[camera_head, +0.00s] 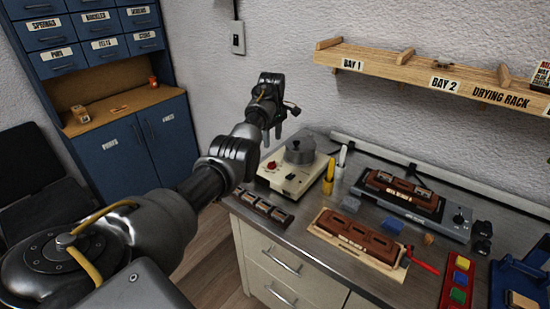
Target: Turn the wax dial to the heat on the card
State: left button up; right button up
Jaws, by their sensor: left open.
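A cream heater unit (290,176) with a round grey lidded pot (299,152) stands at the back left of the bench. Its front panel carries a red round part (271,166) and a small dark part (291,177). Which of these is the dial, and its setting, are too small to tell. My left gripper (272,137) is open and empty, with fingers pointing down, at the heater's upper left in the picture. My right gripper is not in view.
A grey unit with a knob (459,218) holds a brown block. Another brown block (353,232) lies on a wooden board in front. Yellow and white pens stand beside the heater. The shelf (415,73) overhangs the bench.

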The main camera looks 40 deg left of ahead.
aim_at(272, 162)
pick_arm(q)
jog(key=f, duration=0.2)
jog(key=shift+s+a+f+p, duration=0.3)
jog(key=shift+f+p, duration=0.1)
jog(key=f, duration=0.6)
jog(key=shift+w, duration=0.25)
jog(key=shift+f, duration=0.7)
jog(key=c, duration=1)
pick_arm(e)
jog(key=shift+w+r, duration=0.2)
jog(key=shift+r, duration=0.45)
